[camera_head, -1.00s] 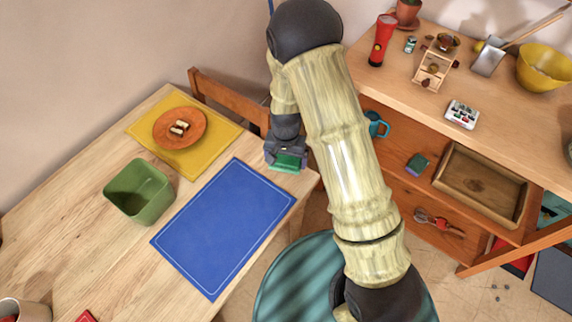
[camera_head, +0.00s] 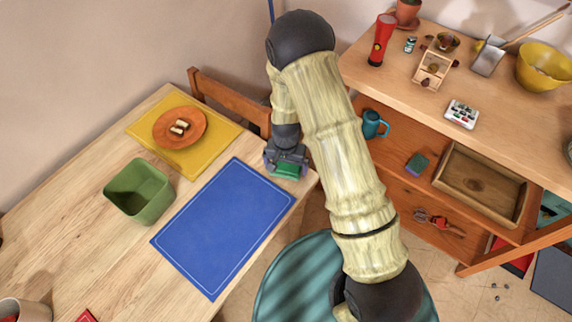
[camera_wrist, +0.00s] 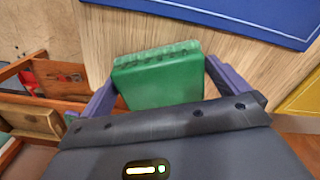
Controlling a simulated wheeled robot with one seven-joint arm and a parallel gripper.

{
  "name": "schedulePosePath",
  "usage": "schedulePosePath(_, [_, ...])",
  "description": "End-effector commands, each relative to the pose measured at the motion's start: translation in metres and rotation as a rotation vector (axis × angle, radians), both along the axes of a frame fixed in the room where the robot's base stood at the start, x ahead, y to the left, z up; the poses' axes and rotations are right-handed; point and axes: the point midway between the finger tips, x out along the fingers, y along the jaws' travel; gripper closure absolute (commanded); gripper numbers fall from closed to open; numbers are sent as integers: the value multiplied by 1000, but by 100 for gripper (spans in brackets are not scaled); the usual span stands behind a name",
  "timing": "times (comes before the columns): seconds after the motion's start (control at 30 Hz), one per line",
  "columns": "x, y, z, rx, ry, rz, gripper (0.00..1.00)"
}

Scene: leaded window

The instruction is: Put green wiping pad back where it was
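The green wiping pad (camera_head: 287,170) is at the table corner beside the blue mat (camera_head: 222,228), to the mat's right. My gripper (camera_head: 286,163) is around it from above. In the wrist view the pad (camera_wrist: 160,78) lies between the two purple fingers of my gripper (camera_wrist: 162,70), and the fingertips meet its left and right edges. My gripper appears shut on it. The pad's near end is hidden by the gripper body. I cannot tell whether the pad touches the table.
A green bin (camera_head: 140,192) and a yellow mat (camera_head: 222,137) with an orange plate (camera_head: 165,138) are on the table (camera_head: 75,225). A chair back (camera_head: 230,98) stands behind. A shelf unit (camera_head: 385,92) holding several objects is at right; a teal round seat (camera_head: 290,285) is below.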

Motion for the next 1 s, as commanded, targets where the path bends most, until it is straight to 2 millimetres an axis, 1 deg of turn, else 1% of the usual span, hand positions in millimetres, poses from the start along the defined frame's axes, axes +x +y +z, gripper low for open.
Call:
schedulePosePath(0.17, [1,0,9,0,-2,0,0])
schedulePosePath(0.27, [1,0,20,0,-2,1,0])
schedulePosePath(0.47, [1,1,52,2,-5,1,0])
schedulePosePath(0.7, [1,1,95,2,-5,2,0])
schedulePosePath(0.8, [1,1,109,1,-3,1,0])
schedulePosePath(0.9, [1,0,119,0,-2,0,0])
schedulePosePath(1.0, [0,0,123,0,0,0,0])
